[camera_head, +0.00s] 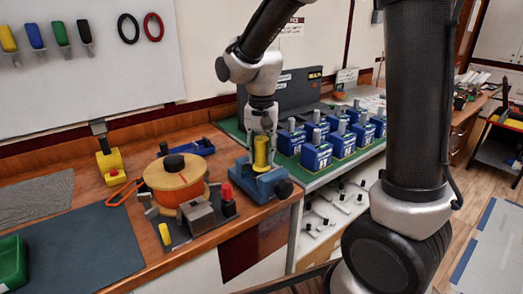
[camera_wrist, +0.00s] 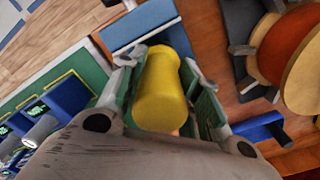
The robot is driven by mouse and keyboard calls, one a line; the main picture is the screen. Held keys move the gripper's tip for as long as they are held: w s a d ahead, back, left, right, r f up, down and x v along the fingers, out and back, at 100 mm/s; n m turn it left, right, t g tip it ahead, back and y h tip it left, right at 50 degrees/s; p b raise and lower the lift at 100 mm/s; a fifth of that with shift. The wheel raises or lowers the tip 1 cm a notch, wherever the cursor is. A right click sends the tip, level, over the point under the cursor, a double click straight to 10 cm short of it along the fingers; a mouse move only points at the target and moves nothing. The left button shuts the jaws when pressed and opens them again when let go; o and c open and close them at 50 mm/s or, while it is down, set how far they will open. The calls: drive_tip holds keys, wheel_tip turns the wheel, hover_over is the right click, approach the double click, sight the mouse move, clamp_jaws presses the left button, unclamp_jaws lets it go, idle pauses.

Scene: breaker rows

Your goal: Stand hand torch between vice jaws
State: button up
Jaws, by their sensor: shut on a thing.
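A yellow hand torch (camera_head: 261,152) stands roughly upright at the blue vice (camera_head: 268,190) on the bench's right corner. Its lower end is at the vice's grey jaws; I cannot tell whether it rests on the vice bed. My gripper (camera_head: 261,140) comes down from above and is shut on the torch. In the wrist view the torch (camera_wrist: 160,92) fills the space between my two fingers (camera_wrist: 165,85). Part of the blue vice (camera_wrist: 138,27) shows beyond it, and the torch's far end is hidden.
An orange-and-tan spool (camera_head: 175,180) on a grey base stands left of the vice. A blue tray (camera_head: 195,148) and a yellow block-shaped tool (camera_head: 110,165) lie behind. Several blue breakers (camera_head: 316,152) stand in rows on the green surface to the right. A dark mat (camera_head: 85,250) lies front left.

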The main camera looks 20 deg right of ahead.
drive_tip(key=shift+s+f, duration=0.15)
drive_tip(key=shift+f, duration=0.85)
idle(0.3)
drive_tip(key=o, duration=1.3)
drive_tip(key=shift+f, duration=0.1)
drive_tip(key=shift+r, duration=0.2)
